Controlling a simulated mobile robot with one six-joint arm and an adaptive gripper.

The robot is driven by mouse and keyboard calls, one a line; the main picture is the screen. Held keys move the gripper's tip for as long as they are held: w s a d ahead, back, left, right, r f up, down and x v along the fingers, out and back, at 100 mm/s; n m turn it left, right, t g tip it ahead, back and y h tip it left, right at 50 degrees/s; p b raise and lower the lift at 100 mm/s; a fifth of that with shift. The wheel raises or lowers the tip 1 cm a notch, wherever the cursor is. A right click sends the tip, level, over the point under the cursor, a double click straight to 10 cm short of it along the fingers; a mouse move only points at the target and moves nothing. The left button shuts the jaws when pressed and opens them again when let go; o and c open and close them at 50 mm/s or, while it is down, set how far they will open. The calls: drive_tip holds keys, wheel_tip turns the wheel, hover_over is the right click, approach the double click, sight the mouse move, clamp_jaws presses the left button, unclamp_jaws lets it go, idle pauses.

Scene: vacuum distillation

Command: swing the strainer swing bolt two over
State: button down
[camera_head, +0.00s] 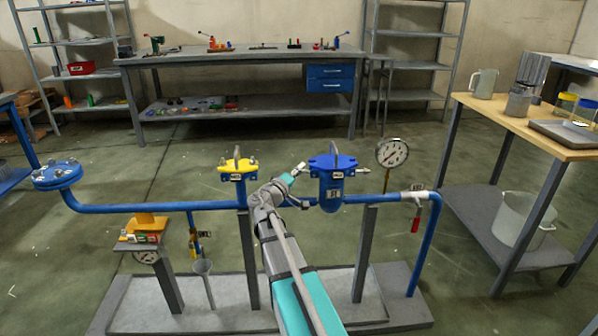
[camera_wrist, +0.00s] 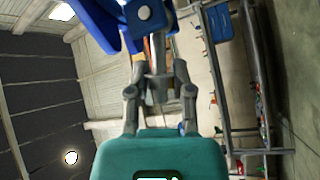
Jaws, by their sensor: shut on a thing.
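The blue strainer (camera_head: 331,190) stands upright on the pipe run in the head view, with a flanged lid, a top handle and a white tag. My gripper (camera_head: 299,169) reaches in at the left side of its lid. In the wrist view my gripper (camera_wrist: 158,88) is shut on a grey metal swing bolt (camera_wrist: 156,52) below the blue flange (camera_wrist: 96,22). A round metal end (camera_wrist: 144,13) shows at the flange. The bolt's number cannot be read. In the head view my wrist hides most of this bolt.
A yellow-lidded fitting (camera_head: 238,169) stands left of my arm. A pressure gauge (camera_head: 392,153) and a red-handled valve (camera_head: 415,222) are to the right. A wooden-topped table (camera_head: 535,133) stands at the right.

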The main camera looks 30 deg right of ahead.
drive_tip(key=shift+f, duration=0.1)
drive_tip(key=f+n+b, duration=0.1)
drive_tip(key=b, duration=0.2)
drive_tip(key=shift+n+t+h, duration=0.4)
drive_tip(key=shift+f+n+t+b, duration=0.15)
drive_tip(key=shift+n+t+b, duration=0.35)
drive_tip(key=shift+n+b, duration=0.2)
drive_tip(key=c, duration=0.7)
unclamp_jaws()
drive_tip(key=shift+c, duration=0.2)
drive_tip(key=shift+r+p, duration=0.3)
drive_tip(key=shift+p, duration=0.2)
